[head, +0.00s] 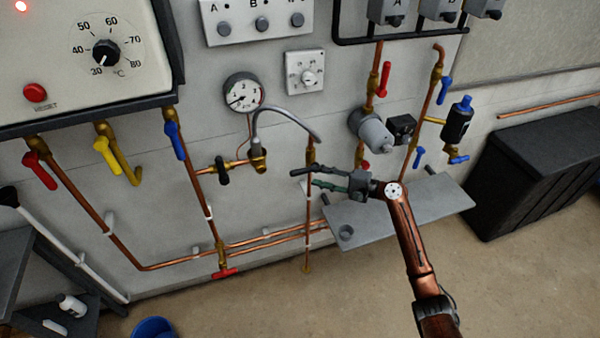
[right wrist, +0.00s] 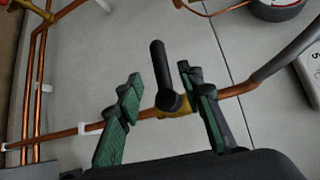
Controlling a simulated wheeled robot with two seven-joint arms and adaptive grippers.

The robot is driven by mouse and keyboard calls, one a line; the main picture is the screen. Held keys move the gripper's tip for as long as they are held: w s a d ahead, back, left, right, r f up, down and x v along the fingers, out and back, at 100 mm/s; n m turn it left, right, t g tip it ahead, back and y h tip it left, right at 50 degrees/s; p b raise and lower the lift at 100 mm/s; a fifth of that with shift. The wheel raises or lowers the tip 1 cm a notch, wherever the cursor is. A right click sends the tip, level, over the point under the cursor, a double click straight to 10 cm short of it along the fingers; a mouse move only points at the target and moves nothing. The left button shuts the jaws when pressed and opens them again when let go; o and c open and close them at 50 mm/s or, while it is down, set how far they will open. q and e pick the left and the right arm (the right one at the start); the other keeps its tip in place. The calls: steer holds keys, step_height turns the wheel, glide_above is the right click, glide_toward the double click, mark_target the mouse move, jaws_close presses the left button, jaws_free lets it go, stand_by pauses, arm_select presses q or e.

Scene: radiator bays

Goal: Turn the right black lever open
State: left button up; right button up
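The right black lever (right wrist: 161,70) sits on a brass valve (right wrist: 178,106) on a copper pipe. In the right wrist view its handle points across the pipe, between my right gripper's two green-padded fingers (right wrist: 158,80). A gap shows on both sides of the handle, so the fingers do not grip it. In the head view my right gripper (head: 314,178) is at this valve, below the grey hose, and partly covers it; the lever's black end (head: 297,172) shows to its left. Another black lever (head: 222,170) is further left on a brass fitting. My left gripper is out of view.
A grey braided hose (head: 284,112) arches close above the valve. A pressure gauge (head: 242,92) is up and left. A grey shelf (head: 440,205) juts out below right. Red, yellow and blue levers line the other pipes. A black box (head: 535,170) stands at the right.

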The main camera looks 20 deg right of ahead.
mark_target(300, 172)
steer(key=b+x, duration=0.1)
steer(key=x, duration=0.6)
steer(key=shift+w+a, duration=0.2)
steer(key=shift+a, duration=0.1)
jaws_close()
stand_by(0.4)
